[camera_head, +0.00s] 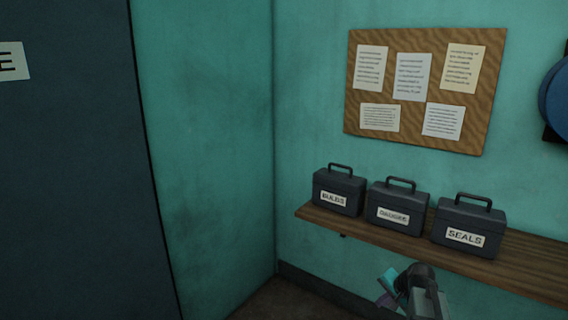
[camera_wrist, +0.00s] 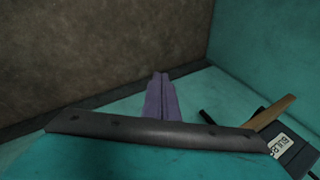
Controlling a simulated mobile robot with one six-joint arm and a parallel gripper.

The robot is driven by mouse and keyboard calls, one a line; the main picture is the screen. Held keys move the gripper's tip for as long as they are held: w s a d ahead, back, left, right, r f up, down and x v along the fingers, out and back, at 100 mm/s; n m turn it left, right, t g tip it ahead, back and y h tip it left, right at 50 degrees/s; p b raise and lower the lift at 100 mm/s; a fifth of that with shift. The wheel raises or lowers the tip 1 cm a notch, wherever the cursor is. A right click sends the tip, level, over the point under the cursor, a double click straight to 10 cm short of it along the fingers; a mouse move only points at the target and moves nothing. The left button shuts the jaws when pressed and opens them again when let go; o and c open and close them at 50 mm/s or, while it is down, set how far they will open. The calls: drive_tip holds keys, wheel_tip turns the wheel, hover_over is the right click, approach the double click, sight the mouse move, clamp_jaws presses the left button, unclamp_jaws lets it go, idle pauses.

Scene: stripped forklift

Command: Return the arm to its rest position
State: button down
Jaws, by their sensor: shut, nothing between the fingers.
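My gripper (camera_head: 386,288) shows at the bottom of the head view, in front of and below the wooden shelf. Its fingers look teal and purple there, and part of my arm shows beside them. In the wrist view my gripper's purple fingers (camera_wrist: 160,78) lie together, shut with nothing between them. They point towards the brown floor and the foot of the wall. Most of my arm is out of view.
The wooden shelf (camera_head: 530,262) holds three dark boxes: a BULBS box (camera_head: 325,182), a middle box (camera_head: 385,198) with a hard-to-read label, and a SEALS box (camera_head: 482,218). A corkboard (camera_head: 400,118) hangs above. A dark panel (camera_head: 70,170) stands left.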

drive_tip(key=s+a+f+n+g+h, duration=0.2)
drive_tip(key=s+a+f+n+g, duration=0.3)
drive_tip(key=s+a+f+n, duration=0.85)
drive_tip(key=s+a+f+m+g, duration=0.1)
drive_tip(key=s+f+g, duration=0.1)
drive_tip(key=s+f, duration=0.4)
drive_tip(key=s+f+m+g, duration=0.1)
drive_tip(key=s+f, duration=0.6)
drive_tip(key=s, duration=0.7)
drive_tip(key=s+a+f+m+g, duration=0.1)
drive_tip(key=s+f+g, duration=0.2)
drive_tip(key=s+f, duration=0.4)
drive_tip(key=s, duration=0.3)
drive_tip(key=shift+a, duration=0.35)
drive_tip(key=shift+r, duration=0.1)
